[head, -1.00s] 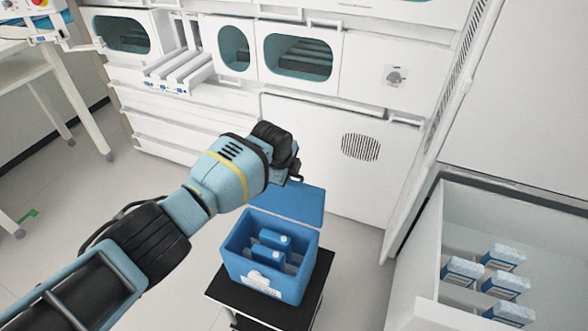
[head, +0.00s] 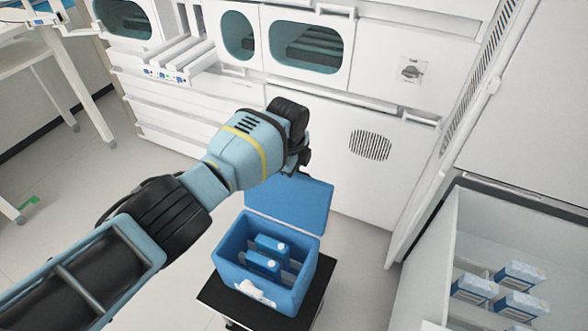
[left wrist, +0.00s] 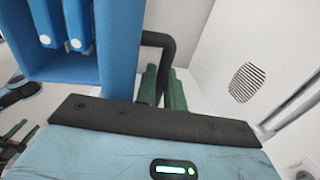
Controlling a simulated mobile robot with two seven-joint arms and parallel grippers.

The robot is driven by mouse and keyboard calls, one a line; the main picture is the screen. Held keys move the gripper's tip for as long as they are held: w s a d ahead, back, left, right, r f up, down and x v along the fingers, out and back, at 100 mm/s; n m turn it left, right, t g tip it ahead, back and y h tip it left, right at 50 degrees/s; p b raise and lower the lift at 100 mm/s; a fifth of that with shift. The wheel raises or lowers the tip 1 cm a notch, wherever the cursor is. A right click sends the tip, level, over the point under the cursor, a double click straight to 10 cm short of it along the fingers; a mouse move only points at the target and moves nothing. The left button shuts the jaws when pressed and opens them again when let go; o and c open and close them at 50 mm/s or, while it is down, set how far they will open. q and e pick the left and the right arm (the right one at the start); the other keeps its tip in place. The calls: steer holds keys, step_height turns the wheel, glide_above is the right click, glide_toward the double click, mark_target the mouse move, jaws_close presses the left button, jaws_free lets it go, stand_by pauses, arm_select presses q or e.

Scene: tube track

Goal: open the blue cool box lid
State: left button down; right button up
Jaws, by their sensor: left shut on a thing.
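The blue cool box (head: 285,300) stands on a black-topped stand with its top open. Its blue lid (head: 290,208) is raised at the back edge, its inner face showing. Blue bottles (head: 268,247) are inside the box. My left gripper (head: 299,162) is at the lid's upper edge, and the arm partly hides its fingers. In the left wrist view the green fingers (left wrist: 163,88) are shut around a dark handle (left wrist: 160,40) that joins the blue lid (left wrist: 120,45). The box (left wrist: 60,65) also shows there.
The black stand (head: 216,296) is under the box. A white bench front (head: 350,185) rises behind the lid. An open white cabinet (head: 440,265) with several blue-and-white cartons (head: 520,272) is at the right. Floor is clear left of the stand.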

arm_select(q)
steer(key=c, duration=1.9)
jaws_free()
steer(key=shift+r, duration=0.1)
arm_select(e)
steer(key=shift+r, duration=0.1)
